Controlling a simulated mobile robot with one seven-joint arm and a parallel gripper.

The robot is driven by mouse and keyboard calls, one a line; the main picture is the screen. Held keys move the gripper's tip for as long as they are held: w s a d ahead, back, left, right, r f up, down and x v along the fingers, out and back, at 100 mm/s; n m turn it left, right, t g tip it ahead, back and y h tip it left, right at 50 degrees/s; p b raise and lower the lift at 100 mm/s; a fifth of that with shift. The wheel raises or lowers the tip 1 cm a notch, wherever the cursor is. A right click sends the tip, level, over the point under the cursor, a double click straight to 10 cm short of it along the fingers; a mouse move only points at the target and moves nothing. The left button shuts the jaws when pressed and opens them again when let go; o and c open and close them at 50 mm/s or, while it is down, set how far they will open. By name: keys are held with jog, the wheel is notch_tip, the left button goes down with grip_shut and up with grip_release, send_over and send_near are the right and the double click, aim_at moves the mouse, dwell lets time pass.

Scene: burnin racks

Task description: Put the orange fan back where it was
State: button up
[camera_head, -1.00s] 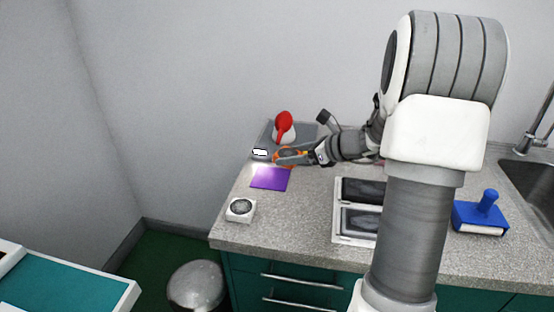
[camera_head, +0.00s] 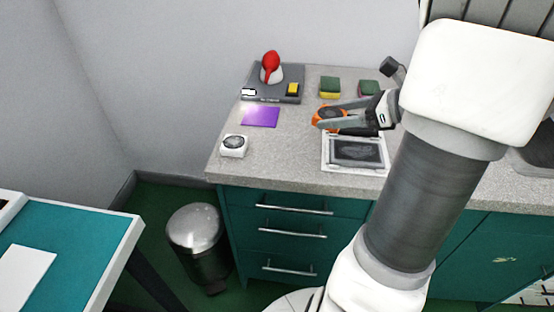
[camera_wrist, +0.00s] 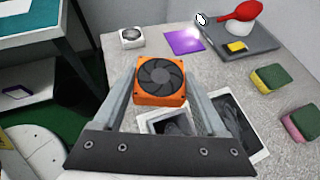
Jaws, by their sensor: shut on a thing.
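The orange fan (camera_wrist: 160,80) is a square orange frame with a dark round rotor. My gripper (camera_head: 335,117) is shut on it; in the wrist view the two fingers hold it by its sides. In the head view the fan (camera_head: 324,113) shows as an orange piece at the fingertips, partly hidden by the fingers. It is held above the counter, near the back edge of a white-framed tray (camera_head: 328,166) with dark recesses. Part of this tray also shows behind the fingers in the wrist view (camera_wrist: 256,157). A dark item lies in the tray's front recess.
A white fan (camera_head: 233,146) sits at the counter's left front. A purple sheet (camera_head: 260,117) lies behind it. A grey platform (camera_head: 284,98) bears a red-and-white object and a yellow block. Two sponges (camera_head: 329,88) (camera_head: 368,89) stand at the back. Bare counter lies left of the tray.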

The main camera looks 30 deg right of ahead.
jog(key=shift+s+a, duration=0.2)
jog(key=shift+s, duration=0.4)
jog(key=shift+a+f, duration=0.2)
jog(key=shift+a, duration=0.05)
jog(key=b, duration=0.4)
send_over(284, 155)
notch_tip(284, 155, down, 7)
jog(key=shift+r, duration=0.15)
jog(key=shift+f+b, duration=0.65)
jog(key=shift+f, duration=1.3)
